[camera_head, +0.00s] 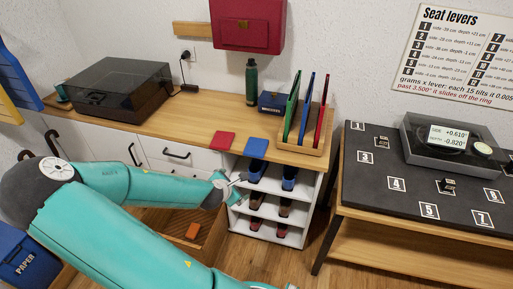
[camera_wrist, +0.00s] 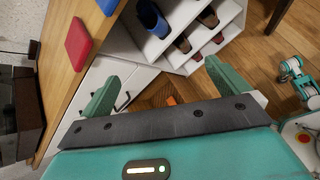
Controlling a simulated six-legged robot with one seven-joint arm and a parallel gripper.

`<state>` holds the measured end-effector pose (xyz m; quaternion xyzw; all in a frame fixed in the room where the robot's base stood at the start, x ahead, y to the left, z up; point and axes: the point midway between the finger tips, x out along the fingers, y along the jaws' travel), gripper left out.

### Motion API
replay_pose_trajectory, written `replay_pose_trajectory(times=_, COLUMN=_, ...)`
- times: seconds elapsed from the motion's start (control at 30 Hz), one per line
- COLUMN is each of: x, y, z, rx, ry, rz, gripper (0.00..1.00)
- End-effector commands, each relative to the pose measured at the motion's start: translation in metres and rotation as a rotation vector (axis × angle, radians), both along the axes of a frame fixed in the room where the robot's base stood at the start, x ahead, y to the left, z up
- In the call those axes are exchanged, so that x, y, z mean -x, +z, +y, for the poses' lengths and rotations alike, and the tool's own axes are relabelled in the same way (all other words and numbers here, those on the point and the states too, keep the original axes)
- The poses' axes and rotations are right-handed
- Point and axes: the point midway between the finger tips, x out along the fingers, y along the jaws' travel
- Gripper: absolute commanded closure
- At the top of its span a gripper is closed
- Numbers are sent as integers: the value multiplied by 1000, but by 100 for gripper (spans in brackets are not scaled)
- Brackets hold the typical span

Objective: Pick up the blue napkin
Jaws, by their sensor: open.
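The blue napkin (camera_head: 256,147) appears as a flat blue square on the wooden counter, at its front edge above the shoe shelf. Only part of it shows at the top edge of the wrist view (camera_wrist: 107,5). My gripper (camera_head: 240,188) is open, with nothing between its fingers. It hangs in front of the counter, lower than the napkin and slightly left of it in the head view, and apart from it. In the wrist view, the two green fingers (camera_wrist: 160,70) are spread wide, with the napkin beyond them at the upper left.
A similar red square (camera_head: 222,140) lies left of the napkin. Behind are a wooden rack (camera_head: 303,143) with upright coloured panels, a blue box (camera_head: 272,103) and a green bottle (camera_head: 251,82). The white shoe shelf (camera_head: 267,213) stands below. A dark-topped table (camera_head: 400,168) is at right.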

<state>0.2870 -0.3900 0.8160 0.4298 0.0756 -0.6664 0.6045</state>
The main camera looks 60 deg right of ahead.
Motion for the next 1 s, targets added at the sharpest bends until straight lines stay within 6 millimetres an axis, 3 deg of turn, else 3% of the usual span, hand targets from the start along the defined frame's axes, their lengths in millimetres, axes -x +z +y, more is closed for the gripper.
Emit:
replay_pose_trajectory(times=0.1, x=14, y=16, z=-33, rx=150, ry=128, rz=158, gripper=0)
replay_pose_trajectory(times=0.2, x=19, y=34, z=-53, rx=258, ry=230, rz=278, gripper=0)
replay_pose_trajectory(times=0.43, x=17, y=59, z=-75, rx=394, ry=366, rz=437, gripper=0)
replay_pose_trajectory(times=0.57, x=15, y=58, z=-85, rx=406, ry=380, rz=452, gripper=0)
replay_pose_trajectory(times=0.8, x=8, y=40, z=-126, rx=404, ry=375, rz=447, gripper=0)
replay_pose_trajectory(times=1.0, x=2, y=29, z=-150, rx=403, ry=376, rz=449, gripper=0)
